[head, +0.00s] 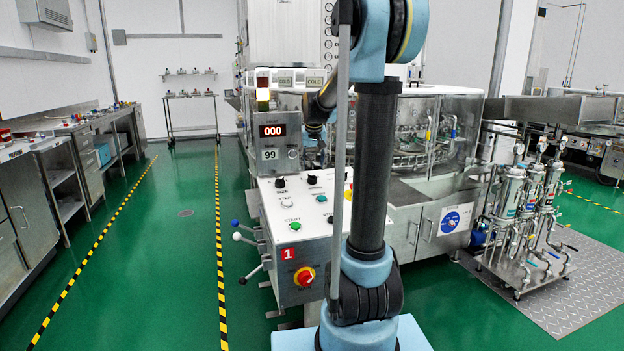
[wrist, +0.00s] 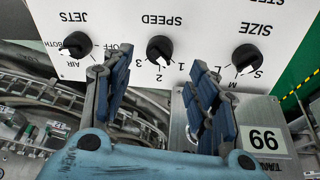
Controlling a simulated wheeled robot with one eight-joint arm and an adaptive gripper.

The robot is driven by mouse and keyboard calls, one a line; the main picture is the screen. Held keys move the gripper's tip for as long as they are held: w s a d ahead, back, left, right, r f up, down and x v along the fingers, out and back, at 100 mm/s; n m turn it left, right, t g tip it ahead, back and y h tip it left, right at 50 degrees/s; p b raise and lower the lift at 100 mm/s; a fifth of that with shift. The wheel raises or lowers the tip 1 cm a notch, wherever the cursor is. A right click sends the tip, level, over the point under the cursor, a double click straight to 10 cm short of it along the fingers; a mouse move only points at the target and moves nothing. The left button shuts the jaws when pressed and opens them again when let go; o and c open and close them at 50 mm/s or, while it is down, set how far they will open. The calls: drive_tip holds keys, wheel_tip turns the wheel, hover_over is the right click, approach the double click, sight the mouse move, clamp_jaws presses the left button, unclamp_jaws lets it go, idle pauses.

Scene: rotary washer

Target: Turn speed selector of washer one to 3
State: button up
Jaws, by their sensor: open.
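The speed selector (wrist: 160,49) is a small black knob under the upside-down word SPEED on the white panel in the wrist view. Numbers 1, 2 and 3 are printed around its lower side, and its pale pointer mark appears to face the 2. My gripper (wrist: 158,67) is open and empty, its blue-padded fingers spread left and right, just below the knob in the picture. Whether it touches the panel cannot be told. In the head view, washer one's control box (head: 283,252) carries a red 1 label. My arm hides part of the panel, and my gripper is not clearly visible there.
A JETS knob (wrist: 77,44) and a SIZE knob (wrist: 246,58) flank the selector. A red-yellow emergency knob (head: 304,277) and a green START button (head: 295,226) are on the box. A display (head: 272,131) reads 000. The green aisle (head: 185,260) at left is clear.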

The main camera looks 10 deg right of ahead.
sight(312, 176)
drive_tip(key=x, duration=0.7)
drive_tip(key=shift+w+f, duration=0.1)
drive_tip(key=shift+f, duration=0.1)
drive_tip(key=c, duration=1.1)
